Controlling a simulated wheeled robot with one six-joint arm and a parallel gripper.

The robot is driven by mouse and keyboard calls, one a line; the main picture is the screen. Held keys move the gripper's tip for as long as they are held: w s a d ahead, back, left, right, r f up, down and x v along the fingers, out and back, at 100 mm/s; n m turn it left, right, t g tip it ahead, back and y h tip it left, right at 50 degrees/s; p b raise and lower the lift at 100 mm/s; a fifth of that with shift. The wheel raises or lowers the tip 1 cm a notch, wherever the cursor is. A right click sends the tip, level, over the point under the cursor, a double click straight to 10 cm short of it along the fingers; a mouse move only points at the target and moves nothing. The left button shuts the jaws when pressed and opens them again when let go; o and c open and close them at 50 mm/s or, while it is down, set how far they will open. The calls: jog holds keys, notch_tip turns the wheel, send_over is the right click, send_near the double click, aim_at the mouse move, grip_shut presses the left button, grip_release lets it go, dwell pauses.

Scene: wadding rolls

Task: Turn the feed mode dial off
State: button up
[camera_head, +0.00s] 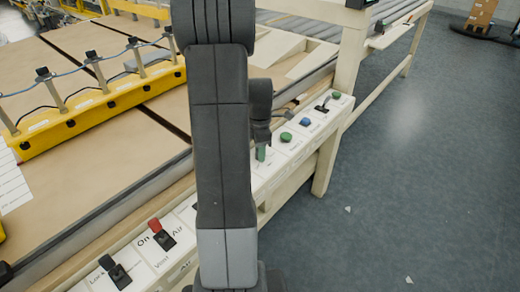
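A pale control panel (292,150) runs along the machine's near side, with several switches and buttons. I cannot read any label as feed mode, so I cannot tell which control is the dial. My dark grey arm stands upright in the middle and hides part of the panel. My gripper (261,138) points down over the panel just right of the arm. A green piece (261,153) shows right at its tip; whether they touch is unclear. The fingers are too small and dark to show their opening.
Green (286,137) and blue (305,121) buttons, a black control (322,107) and another green button (336,95) sit further along. A red switch (155,226) and black switch (116,272) are lower left. A yellow rail (100,108) crosses the machine bed. Right floor is mostly clear.

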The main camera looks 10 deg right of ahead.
jog(key=c, duration=0.5)
jog(key=shift+c, duration=0.2)
jog(key=shift+m, duration=0.3)
jog(key=m, duration=0.5)
jog(key=shift+p, duration=0.3)
jog(key=m, duration=0.5)
jog(key=shift+m, duration=0.4)
jog(key=m, duration=1.2)
jog(key=shift+p, duration=0.3)
jog(key=shift+m, duration=0.4)
